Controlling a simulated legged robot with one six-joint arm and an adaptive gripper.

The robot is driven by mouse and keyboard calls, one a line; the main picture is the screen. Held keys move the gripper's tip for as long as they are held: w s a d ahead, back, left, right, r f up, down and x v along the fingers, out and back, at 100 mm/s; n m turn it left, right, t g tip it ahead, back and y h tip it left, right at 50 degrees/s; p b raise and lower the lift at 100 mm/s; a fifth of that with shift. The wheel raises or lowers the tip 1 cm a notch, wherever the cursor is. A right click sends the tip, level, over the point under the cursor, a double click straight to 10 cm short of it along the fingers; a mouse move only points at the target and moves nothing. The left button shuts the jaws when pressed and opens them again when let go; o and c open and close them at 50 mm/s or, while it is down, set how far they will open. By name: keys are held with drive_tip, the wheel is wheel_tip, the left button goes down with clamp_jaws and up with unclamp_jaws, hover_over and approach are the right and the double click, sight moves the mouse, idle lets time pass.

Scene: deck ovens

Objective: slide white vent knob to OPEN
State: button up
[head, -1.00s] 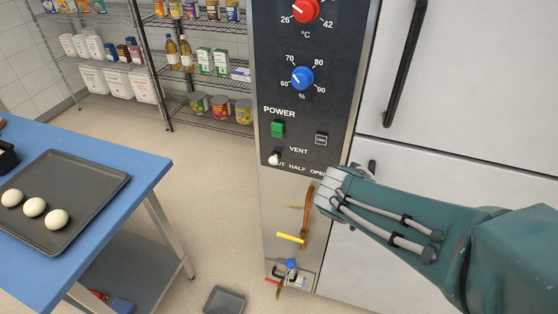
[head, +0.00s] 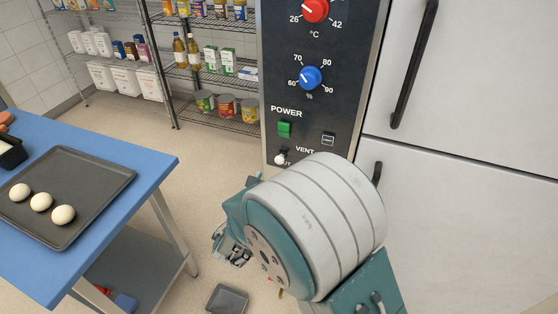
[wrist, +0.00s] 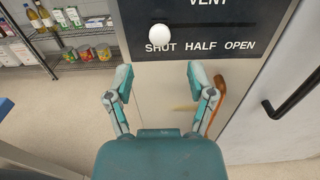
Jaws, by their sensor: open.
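The white vent knob (wrist: 159,35) sits at the left end of its dark slot, above the word SHUT, in the wrist view. The words HALF and OPEN stand to its right on the black panel (wrist: 235,15). In the head view the knob (head: 280,159) shows just left of my arm, which hides the rest of the slot and its labels. My gripper (wrist: 160,82) is open and empty, its two fingers spread below the panel, with the knob above and between them in the picture. In the head view part of my gripper (head: 232,248) shows at the lower left of my arm.
A blue knob (head: 311,77), a red knob (head: 315,10) and a green power switch (head: 285,129) are above the vent. A black door handle (wrist: 294,106) stands to the right. A blue table (head: 150,165) with a tray (head: 110,190) is at left.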

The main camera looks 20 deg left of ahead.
sight(278, 163)
drive_tip(key=w, duration=0.7)
drive_tip(key=shift+w+d, duration=0.25)
drive_tip(key=shift+w, duration=0.05)
clamp_jaws()
